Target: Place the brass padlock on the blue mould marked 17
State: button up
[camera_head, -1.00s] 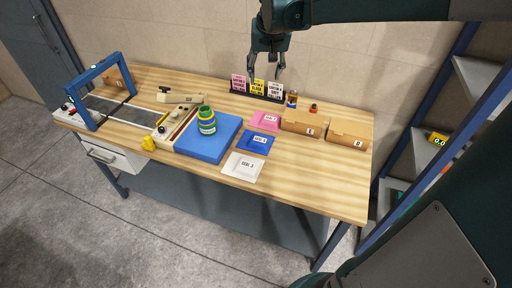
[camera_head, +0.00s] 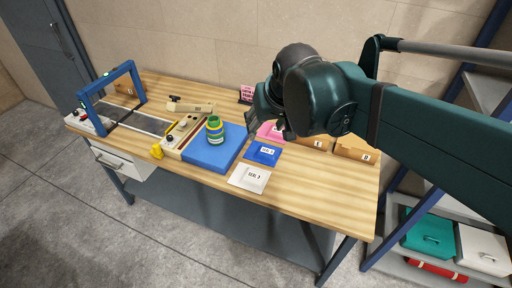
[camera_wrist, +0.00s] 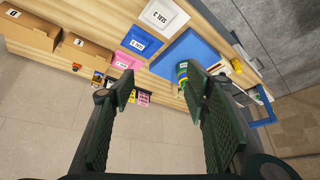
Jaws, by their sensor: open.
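The blue mould (camera_head: 262,154) lies flat on the bench between a pink and a white mould. It also shows in the wrist view (camera_wrist: 142,40). Its label is too small to read surely as 17. A small yellow object (camera_head: 157,151) sits at the press's front corner and shows in the wrist view (camera_wrist: 237,65); I cannot tell whether it is the brass padlock. My gripper (camera_wrist: 158,85) is open and empty, above the back of the bench. In the head view my arm hides most of it.
A green and yellow jar (camera_head: 215,131) stands on the blue slab (camera_head: 205,157), left of the moulds. The white mould (camera_head: 249,177) lies in front and the pink mould (camera_head: 268,132) behind. Cardboard boxes (camera_head: 356,148) stand at the right. The press has a blue frame (camera_head: 137,82).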

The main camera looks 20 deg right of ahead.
jog(key=s+a+f+n+t, duration=0.1)
jog(key=s+a+f, duration=0.3)
jog(key=s, duration=0.5)
jog(key=shift+s+f+n+y, duration=0.15)
jog(key=shift+f+n+y, duration=0.15)
jog(key=shift+f, duration=0.15)
jog(key=shift+f, duration=0.1)
notch_tip(320, 180, down, 9)
jog(key=b, duration=0.9)
jog(key=shift+f, duration=0.15)
dwell(0.4)
